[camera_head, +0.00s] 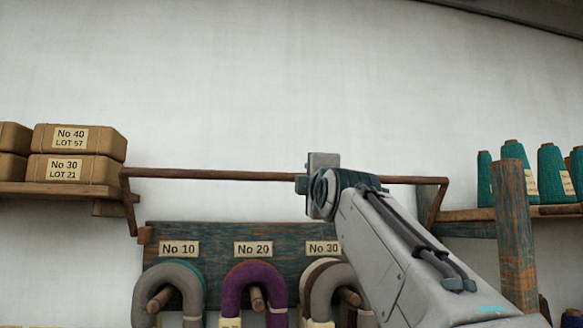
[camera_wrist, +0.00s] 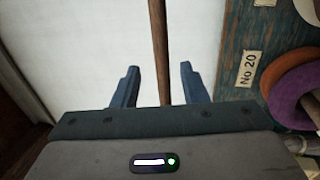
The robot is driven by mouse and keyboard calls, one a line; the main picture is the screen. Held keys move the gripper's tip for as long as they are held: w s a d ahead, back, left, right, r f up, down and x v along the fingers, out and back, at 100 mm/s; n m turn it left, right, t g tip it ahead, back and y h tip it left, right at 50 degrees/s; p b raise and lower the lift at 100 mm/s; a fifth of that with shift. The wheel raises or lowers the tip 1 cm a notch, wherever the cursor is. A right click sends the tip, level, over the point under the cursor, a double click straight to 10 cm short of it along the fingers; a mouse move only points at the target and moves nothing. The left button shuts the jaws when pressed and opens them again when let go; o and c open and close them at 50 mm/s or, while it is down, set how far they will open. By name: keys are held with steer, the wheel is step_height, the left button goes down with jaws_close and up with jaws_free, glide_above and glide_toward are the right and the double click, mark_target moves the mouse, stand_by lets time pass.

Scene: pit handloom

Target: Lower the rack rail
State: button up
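The rack rail (camera_head: 222,174) is a thin brown wooden bar running level across the wall above the peg board. Bent side arms join it at both ends and slope down to the board's ends. In the head view my gripper is at the rail, right of its middle, with its fingers mostly hidden by my wrist. In the wrist view my gripper (camera_wrist: 157,82) is open, with one blue-grey finger on each side of the rail (camera_wrist: 160,50). There is a visible gap between the rail and each finger.
The worn blue-green board (camera_head: 215,232) below carries labels No 10, No 20 and No 30, with grey and purple yarn hanks (camera_head: 254,282) on pegs. Boxes (camera_head: 78,140) sit on a left shelf. Teal cones (camera_head: 552,172) and a wooden post (camera_head: 515,225) stand at right.

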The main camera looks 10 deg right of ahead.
steer(key=shift+p+x, duration=2.7)
steer(key=shift+x, duration=1.3)
jaws_close()
